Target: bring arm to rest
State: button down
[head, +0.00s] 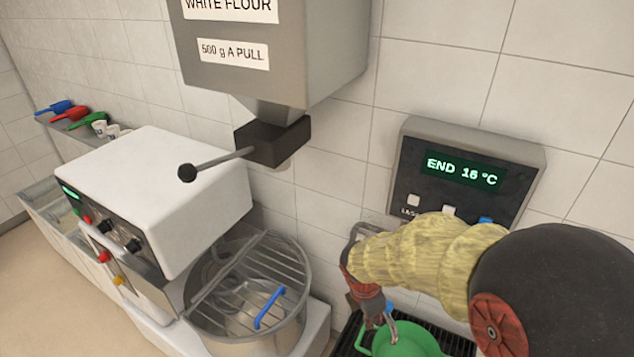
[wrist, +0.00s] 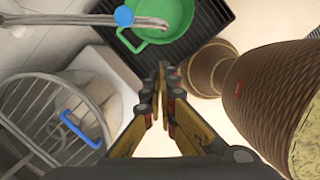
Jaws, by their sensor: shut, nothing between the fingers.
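My gripper (wrist: 163,75) is shut and empty, its yellow-and-red fingers close together in the middle of the wrist view. In the head view my arm, in a yellowish sleeve, reaches from the right toward the water meter panel, and it partly hides the gripper. A green jug (head: 405,342) stands on a black drip grate (head: 455,343) below the arm; it also shows at the top of the wrist view (wrist: 168,28). The fingers are apart from the jug.
A mixer bowl (head: 250,320) with a wire guard and blue handle stands left of the grate. A flour dispenser (head: 270,85) with a black-knobbed lever hangs above it. The wall panel (head: 465,180) reads "END 16 °C". Coloured scoops (head: 70,114) lie on a shelf at far left.

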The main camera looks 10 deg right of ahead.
jog(key=s+r+m+t+y+b, duration=0.1)
jog(key=s+r+m+t+b, duration=0.1)
jog(key=s+r+m+b, duration=0.2)
jog(key=s+a+r+m+t+y+b, duration=0.1)
jog(key=s+r+m+t+b, duration=0.2)
jog(key=s+m+b, duration=0.7)
notch_tip(320, 180, up, 2)
jog(key=m, duration=0.7)
jog(key=shift+r+y, duration=0.15)
jog(key=shift+y, duration=0.15)
dwell(0.9)
